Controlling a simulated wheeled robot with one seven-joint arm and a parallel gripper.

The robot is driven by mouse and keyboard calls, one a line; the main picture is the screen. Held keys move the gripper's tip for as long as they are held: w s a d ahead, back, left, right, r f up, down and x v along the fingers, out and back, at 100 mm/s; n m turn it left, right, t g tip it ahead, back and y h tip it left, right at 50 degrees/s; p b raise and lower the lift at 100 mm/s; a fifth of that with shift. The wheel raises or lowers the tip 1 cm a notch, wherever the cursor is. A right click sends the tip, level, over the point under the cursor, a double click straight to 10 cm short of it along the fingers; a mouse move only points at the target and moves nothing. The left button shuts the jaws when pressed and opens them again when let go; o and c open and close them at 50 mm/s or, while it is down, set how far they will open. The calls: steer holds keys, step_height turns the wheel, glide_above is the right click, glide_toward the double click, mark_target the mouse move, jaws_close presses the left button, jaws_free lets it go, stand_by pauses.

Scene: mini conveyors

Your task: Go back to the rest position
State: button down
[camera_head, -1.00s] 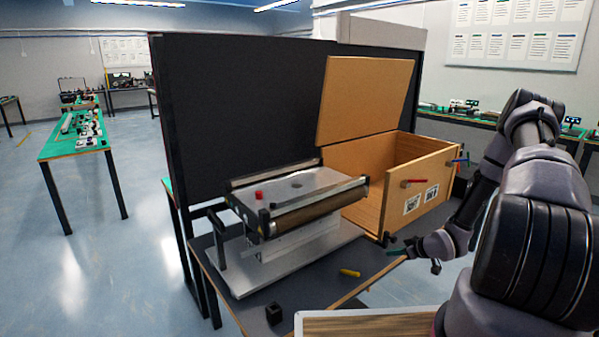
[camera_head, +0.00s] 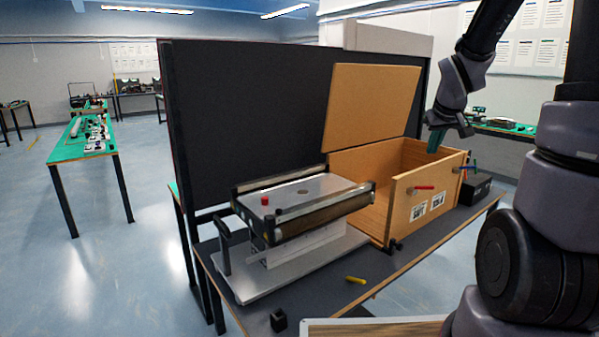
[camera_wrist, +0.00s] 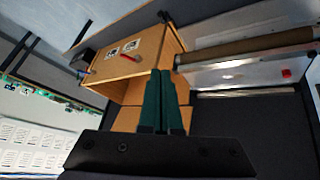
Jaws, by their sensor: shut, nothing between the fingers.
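My gripper (camera_head: 436,140) hangs from my raised arm above the right part of the open wooden box, in the head view. Its green fingers (camera_wrist: 164,98) show in the wrist view, close together with nothing between them. The wooden box (camera_head: 409,209) stands on the dark table with its lid (camera_head: 370,105) raised at the back. Part of the box is hidden behind the fingers in the wrist view.
A mini conveyor (camera_head: 305,202) with a red button (camera_head: 265,199) stands left of the box. A yellow piece (camera_head: 356,280) and a small black block (camera_head: 278,320) lie on the table (camera_head: 330,291). A black panel (camera_head: 250,110) stands behind. A black case (camera_head: 476,190) sits right of the box.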

steer(key=s+a+r+m+y, duration=0.1)
steer(key=s+a+r, duration=0.2)
steer(key=s, duration=0.4)
steer(key=s+a+r+m+y, duration=0.1)
steer(key=s+a+r+m, duration=0.1)
steer(key=s+a+r, duration=0.2)
steer(key=s+a+r+m+y, duration=0.1)
steer(key=s+a+r, duration=0.3)
steer(key=s, duration=0.7)
steer(key=shift+a+r+m+y, duration=0.15)
steer(key=shift+r+m+y, duration=0.15)
steer(key=shift+r, duration=0.3)
